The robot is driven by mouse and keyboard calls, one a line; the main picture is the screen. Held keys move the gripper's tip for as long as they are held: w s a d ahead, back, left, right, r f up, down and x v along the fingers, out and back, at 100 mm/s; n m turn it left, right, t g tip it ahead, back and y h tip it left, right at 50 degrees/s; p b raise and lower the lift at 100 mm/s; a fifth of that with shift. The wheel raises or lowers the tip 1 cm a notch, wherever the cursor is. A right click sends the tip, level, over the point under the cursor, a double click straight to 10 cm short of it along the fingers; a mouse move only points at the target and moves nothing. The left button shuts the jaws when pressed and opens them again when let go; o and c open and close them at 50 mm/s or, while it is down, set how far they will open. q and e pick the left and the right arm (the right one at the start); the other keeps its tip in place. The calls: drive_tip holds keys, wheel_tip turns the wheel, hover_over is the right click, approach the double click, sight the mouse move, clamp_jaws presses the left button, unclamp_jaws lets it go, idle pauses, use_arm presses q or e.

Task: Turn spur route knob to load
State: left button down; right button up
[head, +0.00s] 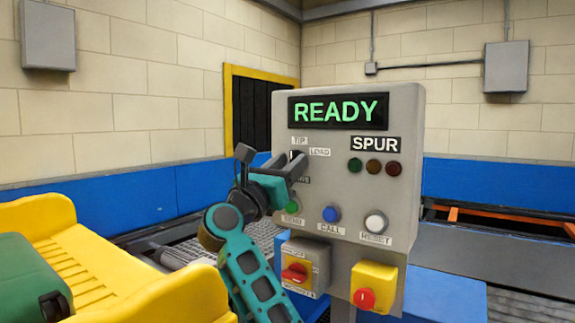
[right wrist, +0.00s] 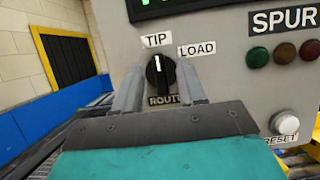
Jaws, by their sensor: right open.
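The black spur route knob (right wrist: 159,80) is on the grey control panel (head: 390,215), above its ROUTE label. In the right wrist view its white mark points up towards the TIP label (right wrist: 157,40). The LOAD label (right wrist: 197,48) is to the upper right of the knob. My right gripper (right wrist: 158,86) is open, with one finger to each side of the knob; I cannot tell whether either touches it. In the head view the right gripper (head: 296,164) is in front of the knob and hides most of it. My left gripper is not in view.
The panel display (head: 338,111) reads READY. Below the knob are a blue CALL button (head: 331,214), a white RESET button (head: 376,222), a red-handled switch (head: 295,273) and a red button on a yellow box (head: 375,276). A yellow tray (head: 140,275) stands at lower left.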

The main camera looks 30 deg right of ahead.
drive_tip(key=shift+c, duration=0.4)
drive_tip(key=c, duration=0.5)
clamp_jaws()
